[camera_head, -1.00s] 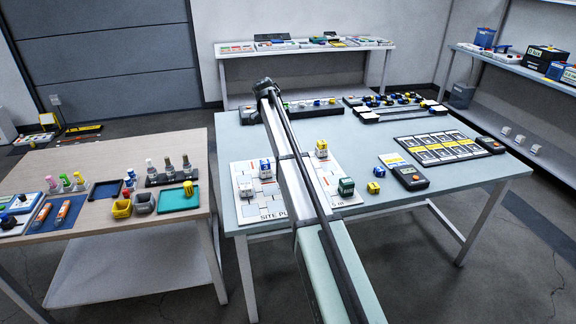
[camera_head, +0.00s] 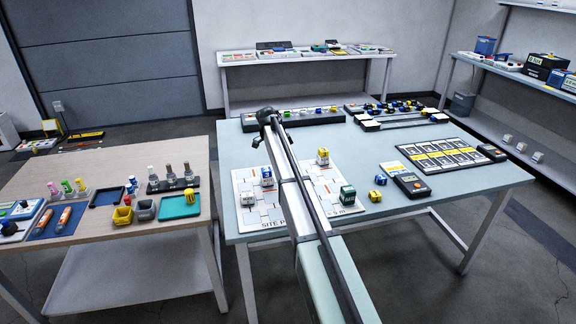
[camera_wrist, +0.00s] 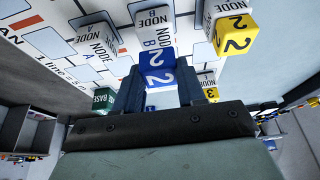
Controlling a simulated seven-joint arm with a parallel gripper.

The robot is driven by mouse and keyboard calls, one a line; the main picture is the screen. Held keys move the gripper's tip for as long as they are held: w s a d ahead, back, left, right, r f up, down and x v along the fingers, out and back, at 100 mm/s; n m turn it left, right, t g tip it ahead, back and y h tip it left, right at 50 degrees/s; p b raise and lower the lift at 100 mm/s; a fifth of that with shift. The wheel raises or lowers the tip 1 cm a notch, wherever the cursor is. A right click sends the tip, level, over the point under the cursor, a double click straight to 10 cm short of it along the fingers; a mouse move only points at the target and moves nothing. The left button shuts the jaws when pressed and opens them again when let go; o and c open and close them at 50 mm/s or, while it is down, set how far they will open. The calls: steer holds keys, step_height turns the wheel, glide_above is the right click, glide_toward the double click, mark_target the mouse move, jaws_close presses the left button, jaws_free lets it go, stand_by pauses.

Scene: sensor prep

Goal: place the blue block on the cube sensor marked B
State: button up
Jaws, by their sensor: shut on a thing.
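In the wrist view my gripper (camera_wrist: 157,92) is shut on the blue block (camera_wrist: 156,80), whose visible faces are marked 2. The white cube sensor marked B (camera_wrist: 154,38) is directly beyond the block in the picture. Their edges meet there, but I cannot tell whether they touch or a gap lies between. In the head view my arm crosses the site plan board, and my gripper cannot be made out. A blue-and-white cube (camera_head: 266,176) shows left of the arm; I cannot tell if it is sensor B with the block.
A plain white cube (camera_head: 247,199) stands on the site plan board (camera_head: 245,223). A yellow-and-white cube (camera_head: 322,157) and a green cube (camera_head: 347,195) stand right of my arm. Bare tabletop (camera_head: 365,150) lies behind these.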

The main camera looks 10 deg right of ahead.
steer(key=shift+f, duration=1.35)
steer(key=shift+f, duration=0.15)
steer(key=o, duration=1)
steer(key=v, duration=1.2)
